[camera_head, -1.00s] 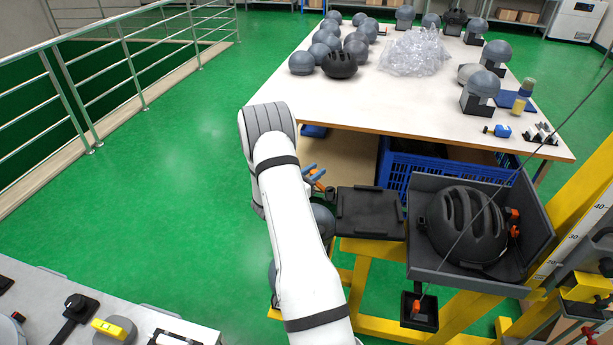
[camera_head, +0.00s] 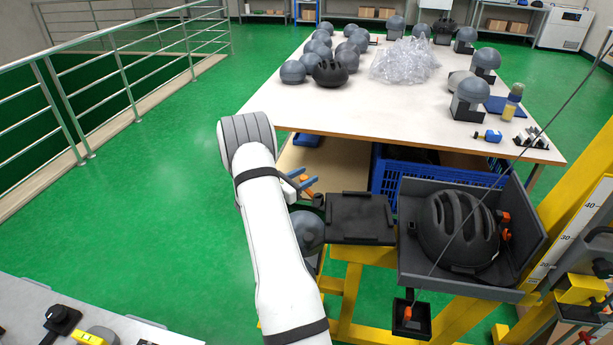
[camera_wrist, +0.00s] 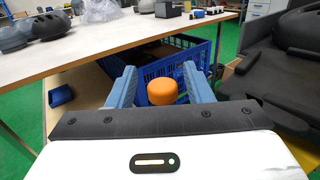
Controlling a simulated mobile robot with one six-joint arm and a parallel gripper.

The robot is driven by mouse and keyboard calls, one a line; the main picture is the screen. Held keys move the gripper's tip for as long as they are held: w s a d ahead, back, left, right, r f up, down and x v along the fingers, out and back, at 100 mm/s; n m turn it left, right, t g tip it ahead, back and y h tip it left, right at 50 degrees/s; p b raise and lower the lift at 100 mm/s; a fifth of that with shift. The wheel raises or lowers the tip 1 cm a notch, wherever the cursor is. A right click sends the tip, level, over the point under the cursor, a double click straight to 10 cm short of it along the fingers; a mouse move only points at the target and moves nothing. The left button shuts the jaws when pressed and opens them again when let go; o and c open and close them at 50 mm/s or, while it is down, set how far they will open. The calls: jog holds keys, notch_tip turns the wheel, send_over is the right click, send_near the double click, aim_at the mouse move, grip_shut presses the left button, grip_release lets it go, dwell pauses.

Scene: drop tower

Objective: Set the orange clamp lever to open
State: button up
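The orange clamp lever (camera_head: 307,190) shows in the head view as a small orange piece just left of the black plate on the yellow frame. My gripper (camera_head: 295,182), with blue fingers, is right beside it. In the wrist view a round orange knob (camera_wrist: 162,92) shows between and beyond the two spread fingers of my gripper (camera_wrist: 162,88), with gaps on both sides. The fingers do not appear to touch it. The lever's full length and pivot are partly hidden.
The black plate (camera_head: 358,218) and a grey tray (camera_head: 462,281) holding a black helmet (camera_head: 458,228) stand right of my gripper. A grey ball (camera_head: 308,232) is below it. The white table (camera_head: 400,110) and a blue crate (camera_head: 392,172) are behind. Green floor is free to the left.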

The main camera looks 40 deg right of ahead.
jog(key=a+b, duration=0.1)
jog(key=a, duration=0.6)
jog(key=shift+w+a, duration=0.3)
jog(key=shift+a, duration=0.1)
dwell(0.3)
